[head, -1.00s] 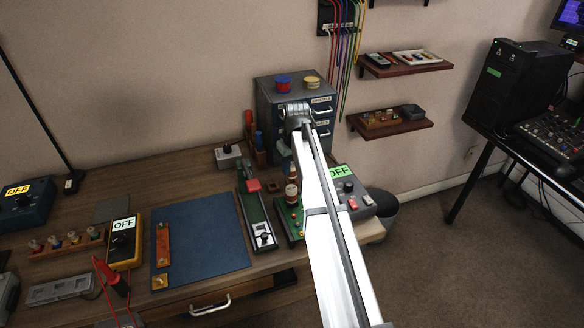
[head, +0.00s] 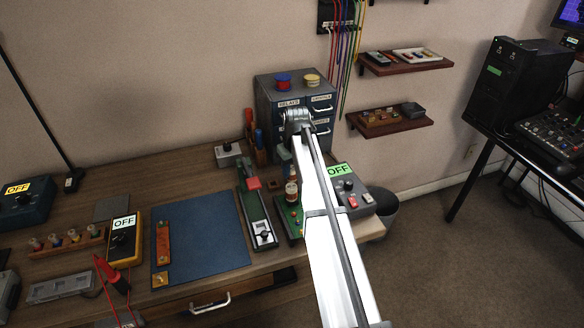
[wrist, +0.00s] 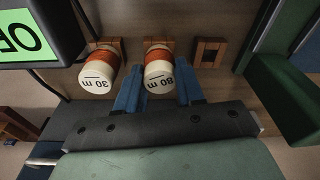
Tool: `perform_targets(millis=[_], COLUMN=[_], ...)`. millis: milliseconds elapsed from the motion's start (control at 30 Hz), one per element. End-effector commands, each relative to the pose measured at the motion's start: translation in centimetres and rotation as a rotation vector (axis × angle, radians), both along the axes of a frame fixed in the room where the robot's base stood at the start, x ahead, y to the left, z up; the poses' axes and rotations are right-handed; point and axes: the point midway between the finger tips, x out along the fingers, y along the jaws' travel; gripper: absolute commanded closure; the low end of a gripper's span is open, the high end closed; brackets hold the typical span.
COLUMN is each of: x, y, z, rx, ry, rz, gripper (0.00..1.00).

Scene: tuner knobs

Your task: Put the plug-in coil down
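In the wrist view the 80 m coil (wrist: 159,78) has a white cap and a red-brown body. It stands over a small wooden base between the two blue fingers of my gripper (wrist: 159,88). The fingers are very close to its sides; I cannot tell whether they press on it. The 30 m coil (wrist: 97,75) stands on a similar base just left, outside the fingers. An empty square wooden socket (wrist: 209,53) lies to the right. In the head view a red and white coil (head: 291,189) shows left of my arm; my fingers are mostly hidden there.
A grey box with a green OFF sign (head: 340,170) stands right of my arm, close to the coils. A green slider board (head: 256,212) lies to the left. The drawer cabinet (head: 265,92) is behind. The blue mat (head: 207,232) is mostly clear.

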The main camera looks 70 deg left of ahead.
Motion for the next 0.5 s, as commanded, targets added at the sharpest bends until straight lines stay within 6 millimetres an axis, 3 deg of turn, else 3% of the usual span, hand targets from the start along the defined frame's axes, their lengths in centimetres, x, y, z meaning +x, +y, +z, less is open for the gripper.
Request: perform_targets(millis=[233,500], x=[0.00,0.00], y=[0.00,0.00], z=[0.02,0.17], rx=[0.000,0.000], ry=[0.000,0.000], rz=[0.000,0.000], gripper=[0.40,0.40])
